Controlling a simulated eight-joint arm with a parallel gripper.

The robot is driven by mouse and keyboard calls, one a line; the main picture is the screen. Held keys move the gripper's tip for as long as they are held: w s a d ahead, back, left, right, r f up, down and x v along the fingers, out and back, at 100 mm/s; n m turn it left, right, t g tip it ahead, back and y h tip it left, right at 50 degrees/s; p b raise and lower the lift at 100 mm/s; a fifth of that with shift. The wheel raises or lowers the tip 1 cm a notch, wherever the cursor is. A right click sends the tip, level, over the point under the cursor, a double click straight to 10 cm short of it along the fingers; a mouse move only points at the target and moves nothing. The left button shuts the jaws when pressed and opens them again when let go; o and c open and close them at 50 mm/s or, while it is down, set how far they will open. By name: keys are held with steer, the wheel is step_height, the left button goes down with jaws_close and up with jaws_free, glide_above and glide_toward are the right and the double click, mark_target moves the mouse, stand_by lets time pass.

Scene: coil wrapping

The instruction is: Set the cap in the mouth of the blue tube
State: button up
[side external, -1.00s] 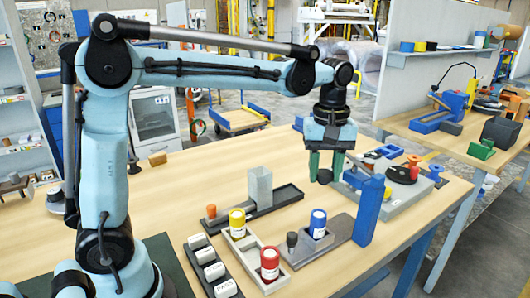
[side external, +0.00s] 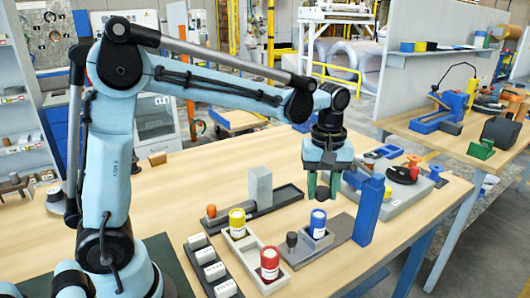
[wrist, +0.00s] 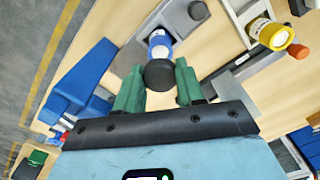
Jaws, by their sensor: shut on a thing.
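The blue tube (side external: 318,224) stands upright in a grey holder (side external: 338,234) on the table; it also shows in the wrist view (wrist: 158,44), with a white label. My gripper (side external: 322,193) is above and slightly behind it in the side view. The gripper is shut on a dark round cap, seen between the green fingers (wrist: 159,88) in the wrist view. The cap (wrist: 159,74) overlaps the near end of the tube there, so its exact gap to the mouth cannot be told. In the side view the cap is mostly hidden by the fingers.
A tall blue post (side external: 368,212) rises just right of the tube. A dark knob (side external: 291,241) stands left of it. Yellow (side external: 237,222) and red (side external: 269,262) tubes sit in a light tray. A grey block (side external: 260,188) stands behind.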

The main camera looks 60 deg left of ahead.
mark_target(322, 191)
steer(key=shift+f, duration=1.3)
steer(key=shift+f, duration=0.85)
stand_by(0.5)
steer(key=o, duration=1.1)
step_height(322, 191, up, 12)
steer(key=shift+r, duration=0.1)
